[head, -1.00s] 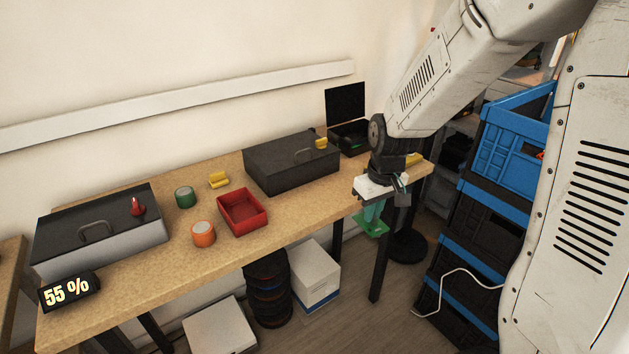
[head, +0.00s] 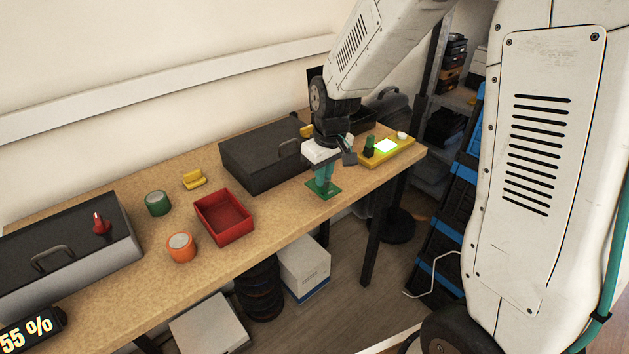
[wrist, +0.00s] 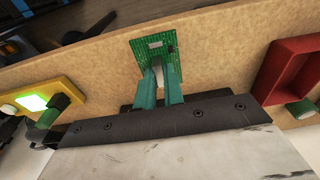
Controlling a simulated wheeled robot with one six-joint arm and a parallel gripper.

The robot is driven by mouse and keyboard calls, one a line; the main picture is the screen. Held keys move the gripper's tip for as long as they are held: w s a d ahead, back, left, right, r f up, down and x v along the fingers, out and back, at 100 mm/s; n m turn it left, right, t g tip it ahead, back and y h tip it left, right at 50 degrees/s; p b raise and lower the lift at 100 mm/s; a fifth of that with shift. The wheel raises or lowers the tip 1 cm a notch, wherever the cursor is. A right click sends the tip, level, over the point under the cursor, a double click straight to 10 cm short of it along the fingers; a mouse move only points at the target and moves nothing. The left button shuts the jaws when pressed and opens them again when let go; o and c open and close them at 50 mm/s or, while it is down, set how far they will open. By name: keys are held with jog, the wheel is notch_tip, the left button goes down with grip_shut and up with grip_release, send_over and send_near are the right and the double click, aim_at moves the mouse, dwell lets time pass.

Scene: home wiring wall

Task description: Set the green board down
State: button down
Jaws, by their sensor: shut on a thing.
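The green board (head: 324,190) is a small flat circuit board. My gripper (head: 322,180) has its teal fingers shut on it from above. In the head view the board is at or just above the wooden bench top, near its front edge; I cannot tell whether it touches. In the wrist view the board (wrist: 153,48) shows beyond the fingertips (wrist: 160,80), with a pale part and a dark part on its face. Where the fingers meet it is partly hidden.
A red tray (head: 223,217) lies left of the board, and a yellow device with a lit screen (head: 386,148) lies right. A black case (head: 262,155) stands behind. Bare bench top (head: 280,205) is free between tray and board.

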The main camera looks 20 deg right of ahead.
jog(key=w, duration=0.1)
jog(key=w+a, duration=0.1)
jog(key=shift+w+a+f, duration=0.1)
jog(key=shift+w+f, duration=0.05)
jog(key=shift+w, duration=0.2)
jog(key=shift+f, duration=1.7)
jog(key=shift+f, duration=0.2)
jog(key=c, duration=1.5)
grip_release()
jog(key=shift+r, duration=0.15)
